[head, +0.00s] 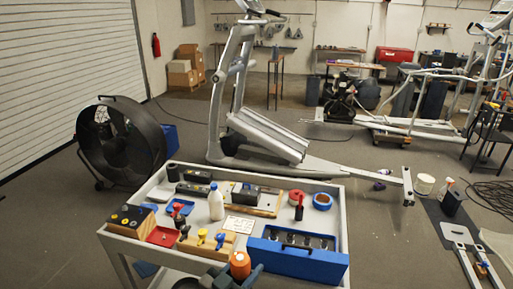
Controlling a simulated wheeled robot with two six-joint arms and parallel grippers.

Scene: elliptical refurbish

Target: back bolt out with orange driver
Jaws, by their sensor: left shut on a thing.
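The orange driver (240,264) shows as a thick orange handle at the front edge of the grey cart (343,215). My left gripper (237,280) is at the bottom of the head view, its dark fingers shut around the orange handle. The driver's tip is hidden. A wooden rack (208,247) just behind and left of it holds drivers with yellow and blue handles. I cannot make out the back bolt. The elliptical (265,135) stands behind the cart. My right gripper is not in view.
A blue case (295,262) with several metal pieces sits at the cart's front right. A large black fan (120,142) stands at left.

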